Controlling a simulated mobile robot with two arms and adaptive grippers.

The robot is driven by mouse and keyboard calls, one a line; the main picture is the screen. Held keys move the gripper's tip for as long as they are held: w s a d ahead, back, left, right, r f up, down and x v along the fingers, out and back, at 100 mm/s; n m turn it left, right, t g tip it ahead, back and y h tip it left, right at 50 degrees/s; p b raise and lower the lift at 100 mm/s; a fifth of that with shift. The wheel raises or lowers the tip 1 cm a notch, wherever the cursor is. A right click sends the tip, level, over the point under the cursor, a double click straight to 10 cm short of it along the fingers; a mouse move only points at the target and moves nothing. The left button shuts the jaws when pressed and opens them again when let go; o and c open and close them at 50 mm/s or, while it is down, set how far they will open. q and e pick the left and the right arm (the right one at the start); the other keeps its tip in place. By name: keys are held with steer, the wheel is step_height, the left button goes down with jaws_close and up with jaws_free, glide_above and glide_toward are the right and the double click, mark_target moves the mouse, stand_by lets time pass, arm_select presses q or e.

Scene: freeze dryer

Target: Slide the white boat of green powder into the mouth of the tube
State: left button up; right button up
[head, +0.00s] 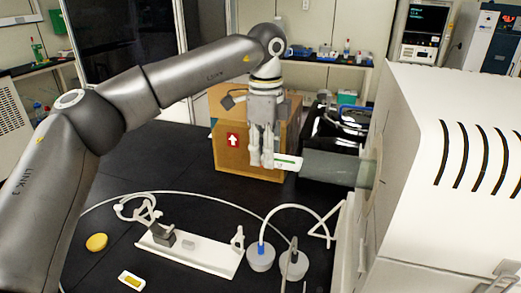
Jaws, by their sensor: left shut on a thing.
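My left gripper (262,160) comes down from above in the head view and is shut on the white boat (288,162). A little green powder shows in the boat. The boat is held about level, pointing right. Its right end is at the left opening of the grey tube (336,168), which juts out leftward from the white machine. I cannot tell whether the boat's tip is inside the mouth or just in front of it. My right gripper is not in view.
A cardboard box (228,158) stands behind my left gripper. A white stand (205,255) and two grey round flasks (261,258) with tubing are on the black bench in front. A yellow dish (96,242) and a small white boat with yellow contents (131,281) lie at the left. The white machine (440,190) fills the right.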

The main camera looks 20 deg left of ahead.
mark_target(290, 157)
arm_select(q)
steer(key=shift+d, duration=1.3)
steer(key=shift+d, duration=0.15)
steer(key=shift+s+d+f, duration=0.1)
steer(key=shift+d+f, duration=0.05)
steer(key=shift+d, duration=1.2)
steer(key=o, duration=0.9)
steer(key=shift+r+p, duration=1.05)
steer(key=shift+r, duration=0.4)
steer(key=shift+a+r, duration=0.1)
